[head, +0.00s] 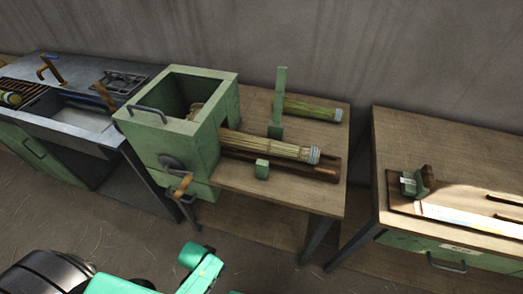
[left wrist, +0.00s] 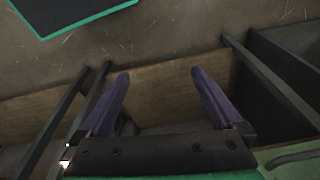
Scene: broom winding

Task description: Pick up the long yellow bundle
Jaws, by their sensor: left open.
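A long yellow bundle (head: 265,146) lies in a wooden trough on the middle table. Its left end goes into the green box-shaped machine (head: 187,112), and its right end has a grey-blue band. My left gripper (left wrist: 160,76) is open, its two purple fingers apart with nothing between them. In the left wrist view the bundle does not show, and the gripper is apart from it. My right gripper is in neither view.
A shorter greenish bundle (head: 312,110) lies behind a green upright post (head: 278,105). A crank handle (head: 181,184) sticks out of the machine's front. A sink bench (head: 60,120) stands left, and a workbench (head: 430,150) stands right across a gap.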

